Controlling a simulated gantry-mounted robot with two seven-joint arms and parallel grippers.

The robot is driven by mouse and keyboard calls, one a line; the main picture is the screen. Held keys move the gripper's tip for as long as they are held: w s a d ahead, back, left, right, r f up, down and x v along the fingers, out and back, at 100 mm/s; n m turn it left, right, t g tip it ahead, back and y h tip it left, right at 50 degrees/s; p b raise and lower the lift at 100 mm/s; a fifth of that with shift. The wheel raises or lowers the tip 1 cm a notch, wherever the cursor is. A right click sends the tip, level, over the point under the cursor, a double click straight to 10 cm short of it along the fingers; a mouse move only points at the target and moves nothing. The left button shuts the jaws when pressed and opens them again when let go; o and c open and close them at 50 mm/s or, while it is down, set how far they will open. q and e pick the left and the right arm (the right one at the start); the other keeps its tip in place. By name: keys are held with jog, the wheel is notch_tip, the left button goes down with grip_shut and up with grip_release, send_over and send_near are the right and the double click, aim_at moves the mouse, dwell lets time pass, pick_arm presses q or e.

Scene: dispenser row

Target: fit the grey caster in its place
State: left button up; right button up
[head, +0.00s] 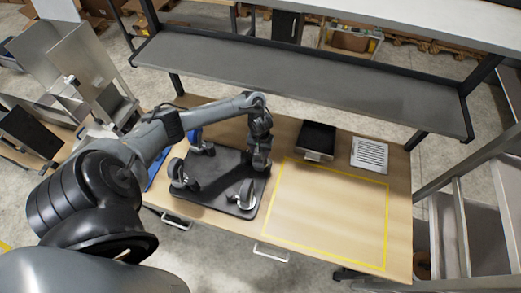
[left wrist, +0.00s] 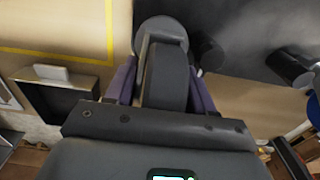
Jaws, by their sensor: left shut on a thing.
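A black base plate (head: 212,172) lies on the wooden bench, with casters standing at its front left (head: 180,176), its front right (head: 243,196) and its back left (head: 202,142). My left gripper (head: 260,162) points down at the plate's back right corner. In the left wrist view its purple fingers (left wrist: 162,88) are shut on a grey caster (left wrist: 162,45) with a rounded end. The plate (left wrist: 255,35) shows beside it, with a dark cylindrical part (left wrist: 207,54) close by. Whether the held caster touches the plate is hidden. My right gripper is out of view.
A yellow outline (head: 325,173) marks clear bench right of the plate. A grey shelf (head: 300,75) spans above the bench's back. Something blue (head: 155,168) lies left of the plate.

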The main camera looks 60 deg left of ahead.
pick_arm(q)
jog(key=shift+f, duration=0.65)
jog(key=o, duration=1.4)
